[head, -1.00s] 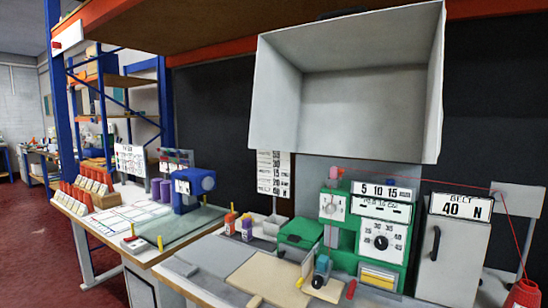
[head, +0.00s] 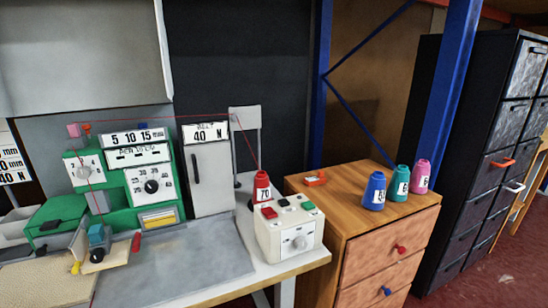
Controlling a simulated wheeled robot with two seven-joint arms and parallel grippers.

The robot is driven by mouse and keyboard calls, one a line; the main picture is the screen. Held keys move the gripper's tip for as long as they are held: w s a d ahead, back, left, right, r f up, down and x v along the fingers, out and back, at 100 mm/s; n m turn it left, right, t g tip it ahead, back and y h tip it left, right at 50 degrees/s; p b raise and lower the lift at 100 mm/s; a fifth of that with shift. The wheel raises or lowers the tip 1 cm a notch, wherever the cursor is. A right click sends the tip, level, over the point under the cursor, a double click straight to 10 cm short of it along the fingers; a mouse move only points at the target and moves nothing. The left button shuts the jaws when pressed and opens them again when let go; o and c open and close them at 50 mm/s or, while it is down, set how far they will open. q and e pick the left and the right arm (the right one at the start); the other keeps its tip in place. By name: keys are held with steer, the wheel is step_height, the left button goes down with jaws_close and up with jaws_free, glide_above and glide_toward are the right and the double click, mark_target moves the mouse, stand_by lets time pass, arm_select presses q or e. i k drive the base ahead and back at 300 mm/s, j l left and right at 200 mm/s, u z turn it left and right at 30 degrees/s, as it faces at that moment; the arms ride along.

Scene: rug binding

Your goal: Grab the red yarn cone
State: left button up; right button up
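The red yarn cone (head: 262,187) with a white label reading 70 stands upright toward the right end of the grey workbench (head: 190,262), behind a white control box. A red thread runs from its top up to a stand and on left to the green machine (head: 125,175). The box hides the cone's lower part. Neither of my grippers shows in the head view.
The white control box (head: 290,230) with coloured buttons stands in front of the cone. A wooden drawer cabinet (head: 380,250) at right bears blue (head: 375,191), teal (head: 399,183) and pink (head: 420,176) cones. A blue post (head: 448,90) rises behind. Dark drawers (head: 490,170) stand far right.

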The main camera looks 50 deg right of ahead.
mark_target(261, 193)
steer(key=k+l+z, duration=0.1)
steer(key=z, duration=0.35)
steer(key=l+z, duration=0.2)
steer(key=z, duration=0.25)
steer(key=k+l+z, duration=0.2)
steer(key=l, duration=0.6)
steer(key=k+l+z, duration=0.2)
steer(key=l, duration=0.65)
steer(key=l+z, duration=0.2)
steer(key=l, duration=0.65)
